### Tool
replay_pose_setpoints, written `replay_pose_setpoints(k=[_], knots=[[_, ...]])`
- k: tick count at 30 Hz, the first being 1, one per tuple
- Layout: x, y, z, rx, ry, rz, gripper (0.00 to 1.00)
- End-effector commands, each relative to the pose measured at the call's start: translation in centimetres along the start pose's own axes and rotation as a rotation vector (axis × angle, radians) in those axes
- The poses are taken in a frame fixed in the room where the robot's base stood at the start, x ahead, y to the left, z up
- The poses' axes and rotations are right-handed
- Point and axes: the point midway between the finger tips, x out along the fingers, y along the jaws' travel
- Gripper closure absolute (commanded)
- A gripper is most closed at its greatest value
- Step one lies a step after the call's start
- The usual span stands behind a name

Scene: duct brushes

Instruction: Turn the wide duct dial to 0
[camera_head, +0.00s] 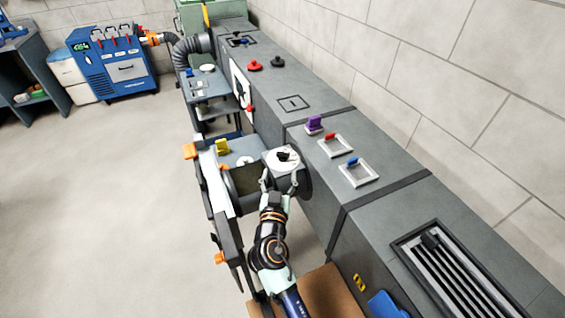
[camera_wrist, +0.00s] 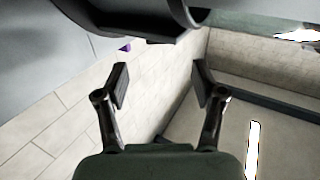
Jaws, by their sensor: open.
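In the wrist view my gripper (camera_wrist: 160,80) is open and empty between the fingers. A dark rounded grey body (camera_wrist: 140,25) fills the top of that view; contact with the fingers cannot be told.
An open panel (camera_head: 215,180) with orange handles stands left of my arm. The long duct top carries a purple block (camera_head: 314,123), a red switch (camera_head: 329,136), a blue switch (camera_head: 352,161) and a slotted grille (camera_head: 440,255). A blue machine (camera_head: 115,65) stands far back left; the left floor is clear.

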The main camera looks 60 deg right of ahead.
Motion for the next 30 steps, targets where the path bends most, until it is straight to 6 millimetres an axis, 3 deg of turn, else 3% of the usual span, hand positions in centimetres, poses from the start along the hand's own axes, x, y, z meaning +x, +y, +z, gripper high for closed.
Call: replay_pose_setpoints(k=[13, 23, 24, 30], knots=[[6.8, 0.0, -0.1, 0.001, 0.000, 0.001, 0.31], [7.8, 0.0, -0.1, 0.000, 0.000, 0.000, 0.31], [7.8, 0.0, -0.1, 0.000, 0.000, 0.000, 0.33], [7.7, 0.0, -0.1, 0.000, 0.000, 0.000, 0.66]])
